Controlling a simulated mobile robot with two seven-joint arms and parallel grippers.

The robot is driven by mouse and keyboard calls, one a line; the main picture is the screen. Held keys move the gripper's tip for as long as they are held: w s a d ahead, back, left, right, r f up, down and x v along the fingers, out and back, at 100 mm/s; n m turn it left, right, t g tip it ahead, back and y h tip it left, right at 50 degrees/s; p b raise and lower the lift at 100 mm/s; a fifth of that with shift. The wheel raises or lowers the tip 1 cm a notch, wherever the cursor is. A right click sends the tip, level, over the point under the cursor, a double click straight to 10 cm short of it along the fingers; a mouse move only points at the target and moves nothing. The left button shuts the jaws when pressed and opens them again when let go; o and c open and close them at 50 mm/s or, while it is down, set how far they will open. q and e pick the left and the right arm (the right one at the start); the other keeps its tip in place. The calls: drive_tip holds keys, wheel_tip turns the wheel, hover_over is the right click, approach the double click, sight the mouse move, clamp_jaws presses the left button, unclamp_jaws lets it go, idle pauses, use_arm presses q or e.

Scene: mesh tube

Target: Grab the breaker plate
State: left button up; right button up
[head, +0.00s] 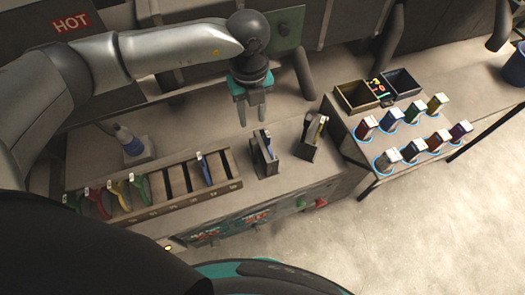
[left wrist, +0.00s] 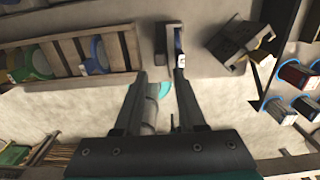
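My left gripper (head: 256,116) is open and empty, its fingers pointing down above the bench. It also shows in the left wrist view (left wrist: 160,82) with a gap between the fingers. A dark stand (head: 268,166) below and just right of it holds a thin blue-edged plate (head: 266,142) upright. The same plate (left wrist: 179,47) shows beyond the fingertips, apart from them. A slotted rack (head: 160,197) to the left holds several coloured plates with white tags, among them a blue one (head: 205,168). No label tells me which is the breaker plate. My right gripper is out of view.
A second dark stand (head: 311,150) is close on the right. The right table carries several tagged coloured blocks (head: 413,115) and two open bins (head: 356,97). Machinery lines the back.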

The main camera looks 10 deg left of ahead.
sight(254, 140)
use_arm(q)
wheel_tip(254, 140, down, 5)
drive_tip(key=shift+r, duration=0.1)
drive_tip(key=shift+s+d+f+p, duration=0.1)
drive_tip(key=shift+s+f+p, duration=0.1)
drive_tip(key=shift+f, duration=1.15)
drive_tip(key=shift+s+d+f+p, duration=0.1)
drive_tip(key=shift+s+f+p, duration=0.1)
drive_tip(key=shift+f, duration=1.15)
drive_tip(key=shift+c, duration=0.2)
drive_tip(key=c, duration=0.6)
drive_tip(key=shift+w, duration=0.1)
drive_tip(key=shift+w+r, duration=0.1)
drive_tip(key=shift+r, duration=0.1)
